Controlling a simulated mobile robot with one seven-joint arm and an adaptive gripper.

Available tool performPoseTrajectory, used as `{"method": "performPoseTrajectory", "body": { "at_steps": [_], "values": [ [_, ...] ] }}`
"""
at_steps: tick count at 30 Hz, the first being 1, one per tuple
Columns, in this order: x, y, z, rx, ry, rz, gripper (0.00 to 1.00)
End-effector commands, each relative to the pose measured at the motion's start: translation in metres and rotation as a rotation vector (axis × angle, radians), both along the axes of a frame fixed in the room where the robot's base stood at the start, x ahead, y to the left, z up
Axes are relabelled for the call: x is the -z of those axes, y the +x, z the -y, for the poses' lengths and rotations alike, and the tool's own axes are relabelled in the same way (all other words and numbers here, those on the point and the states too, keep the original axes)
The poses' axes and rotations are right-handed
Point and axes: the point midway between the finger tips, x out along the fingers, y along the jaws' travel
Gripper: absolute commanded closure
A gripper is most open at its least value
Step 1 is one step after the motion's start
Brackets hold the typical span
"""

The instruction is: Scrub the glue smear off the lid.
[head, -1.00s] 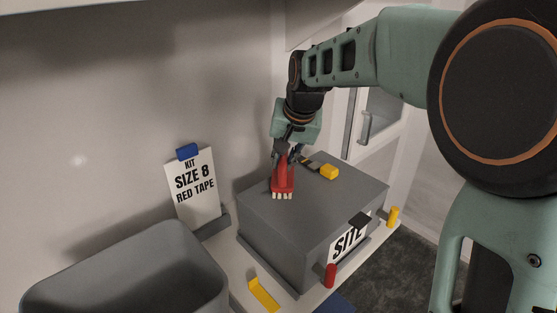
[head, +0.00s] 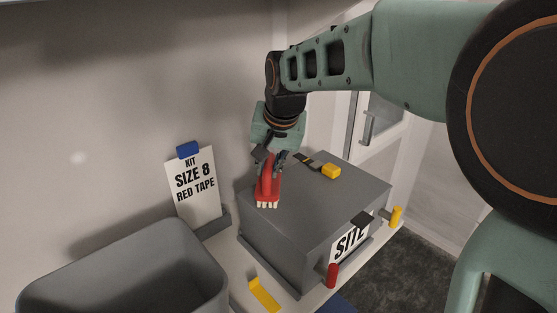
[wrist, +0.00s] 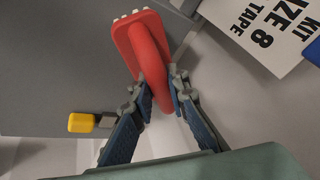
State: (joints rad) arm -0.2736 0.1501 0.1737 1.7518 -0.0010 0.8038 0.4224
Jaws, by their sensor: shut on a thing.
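My gripper (head: 272,157) is shut on the handle of a red brush (head: 268,186) with pale bristles. The brush is over the left part of the grey box's lid (head: 312,205), bristles down; whether they touch the lid I cannot tell. In the wrist view the brush (wrist: 143,45) sits between the two fingers (wrist: 161,95), over the grey lid (wrist: 50,60). No glue smear shows on the visible lid; the brush and gripper hide part of it.
A yellow-ended piece (head: 331,171) lies on the lid's far side. A sign (head: 193,185) reading "KIT SIZE 8 RED TAPE" stands left of the box. A grey bin (head: 130,270) is at front left.

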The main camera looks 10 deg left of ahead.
Motion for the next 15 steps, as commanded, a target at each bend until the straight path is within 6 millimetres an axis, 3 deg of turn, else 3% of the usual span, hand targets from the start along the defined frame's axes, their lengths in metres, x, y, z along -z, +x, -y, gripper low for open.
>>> {"method": "performPoseTrajectory", "body": {
  "at_steps": [6, 15],
  "values": [
    [0.003, -0.015, -0.013, -0.003, 0.0, -0.003, 1.0],
    [0.004, -0.017, -0.014, -0.001, -0.002, -0.007, 1.0]
  ]
}}
